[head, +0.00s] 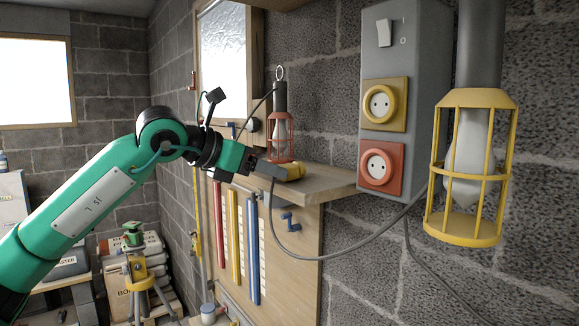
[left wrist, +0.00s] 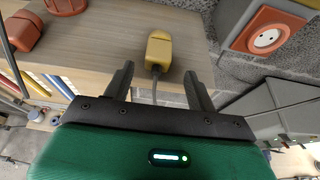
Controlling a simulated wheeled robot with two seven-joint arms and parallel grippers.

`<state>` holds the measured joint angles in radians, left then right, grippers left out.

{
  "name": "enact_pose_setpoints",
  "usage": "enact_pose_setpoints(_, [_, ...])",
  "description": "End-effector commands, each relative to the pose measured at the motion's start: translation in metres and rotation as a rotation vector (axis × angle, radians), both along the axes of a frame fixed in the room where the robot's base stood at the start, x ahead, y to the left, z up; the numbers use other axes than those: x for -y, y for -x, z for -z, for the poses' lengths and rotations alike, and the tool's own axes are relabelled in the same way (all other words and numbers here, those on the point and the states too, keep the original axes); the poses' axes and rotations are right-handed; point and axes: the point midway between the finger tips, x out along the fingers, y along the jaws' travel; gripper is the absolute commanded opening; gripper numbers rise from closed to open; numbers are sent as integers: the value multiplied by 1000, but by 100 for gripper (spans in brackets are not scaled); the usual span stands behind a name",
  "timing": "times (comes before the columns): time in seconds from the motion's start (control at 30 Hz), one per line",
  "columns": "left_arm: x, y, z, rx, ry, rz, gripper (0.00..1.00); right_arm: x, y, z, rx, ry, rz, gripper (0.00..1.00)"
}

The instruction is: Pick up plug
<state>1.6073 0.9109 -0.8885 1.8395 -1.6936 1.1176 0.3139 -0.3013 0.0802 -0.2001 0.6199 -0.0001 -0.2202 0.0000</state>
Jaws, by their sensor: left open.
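The yellow plug (left wrist: 159,48) lies on the wooden shelf (left wrist: 100,40), its grey cable running back between my left gripper's fingers in the left wrist view. In the head view the plug (head: 295,171) shows near the shelf's left end, partly hidden by my gripper. My left gripper (left wrist: 157,78) is open, with one finger on each side of the cable just short of the plug's body. It also shows in the head view (head: 279,171), low at the shelf's edge. My right gripper is in neither view.
A caged red lamp (head: 281,137) stands on the shelf just behind the plug. A grey box (head: 404,75) with a yellow socket (head: 384,103) and a red socket (head: 381,168) is on the wall to the right. A yellow caged lamp (head: 470,170) hangs close at right.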

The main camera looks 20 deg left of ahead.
Motion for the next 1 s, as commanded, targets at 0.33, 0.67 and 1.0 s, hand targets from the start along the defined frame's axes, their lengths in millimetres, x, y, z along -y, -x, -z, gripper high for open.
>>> enact_pose_setpoints(0.33, [20, -33, 7, -3, -1, 1, 57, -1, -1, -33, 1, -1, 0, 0])
enact_pose_setpoints(0.67, [22, -36, 12, -2, 1, 1, 53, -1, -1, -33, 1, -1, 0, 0])
enact_pose_setpoints(1.0, [22, -36, 11, -2, 0, 1, 11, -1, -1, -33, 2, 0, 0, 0])
